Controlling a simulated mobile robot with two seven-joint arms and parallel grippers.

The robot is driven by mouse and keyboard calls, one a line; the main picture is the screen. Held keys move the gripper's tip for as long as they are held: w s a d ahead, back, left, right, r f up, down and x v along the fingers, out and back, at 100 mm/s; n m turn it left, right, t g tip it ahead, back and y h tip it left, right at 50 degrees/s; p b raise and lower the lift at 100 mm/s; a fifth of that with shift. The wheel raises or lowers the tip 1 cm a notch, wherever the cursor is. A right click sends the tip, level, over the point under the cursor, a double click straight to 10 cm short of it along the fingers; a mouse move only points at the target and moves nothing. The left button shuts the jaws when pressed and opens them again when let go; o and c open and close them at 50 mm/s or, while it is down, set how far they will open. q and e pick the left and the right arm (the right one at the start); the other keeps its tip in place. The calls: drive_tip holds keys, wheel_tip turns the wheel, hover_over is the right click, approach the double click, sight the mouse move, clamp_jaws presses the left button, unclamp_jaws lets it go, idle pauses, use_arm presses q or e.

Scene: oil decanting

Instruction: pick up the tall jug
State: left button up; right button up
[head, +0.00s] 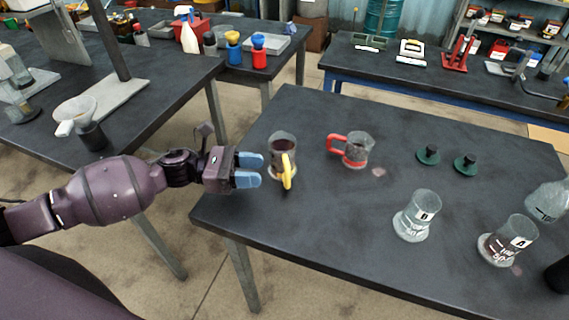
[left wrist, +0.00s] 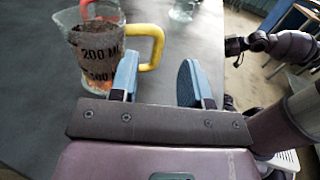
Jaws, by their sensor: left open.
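The jug with the yellow handle (head: 279,145) stands upright near the left end of the dark table; it looks taller than the red-handled jug (head: 357,152) to its right. It holds dark liquid. My left gripper (head: 262,170) is open and empty, just left of this jug, blue fingers pointing at its yellow handle. In the left wrist view, the yellow handle (left wrist: 158,45) shows just beyond the left finger of my left gripper (left wrist: 158,75), and does not appear gripped. My right arm shows at the upper right there; its gripper (left wrist: 236,45) is small and unclear.
The table (head: 330,220) also bears a clear beaker (head: 417,217), a beaker with dark contents (head: 508,242), a clear vessel at the right edge (head: 547,202) and two green, black-knobbed pieces (head: 429,155). The front left of the table is bare. Another bench (head: 150,110) stands behind my left arm.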

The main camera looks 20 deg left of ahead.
sight(287, 186)
use_arm(q)
wheel_tip(287, 186, down, 3)
drive_tip(key=shift+f, duration=0.1)
drive_tip(key=shift+w+d+r, duration=0.2)
drive_tip(key=shift+d+r, duration=0.05)
drive_tip(key=shift+d, duration=0.4)
drive_tip(key=shift+w+d, duration=0.15)
drive_tip(key=shift+d, duration=0.45)
drive_tip(key=shift+w+d, duration=0.15)
drive_tip(key=shift+d, duration=0.4)
drive_tip(key=p+x, duration=0.1)
drive_tip(key=x, duration=0.2)
drive_tip(key=shift+w+d, duration=0.1)
drive_tip(key=shift+d, duration=0.25)
drive_tip(key=shift+f, duration=0.1)
drive_tip(key=shift+c, duration=1)
drive_tip(key=c, duration=0.4)
clamp_jaws()
use_arm(e)
drive_tip(key=shift+s+d+r, duration=0.1)
drive_tip(key=shift+d+r, duration=0.1)
drive_tip(key=shift+r, duration=0.2)
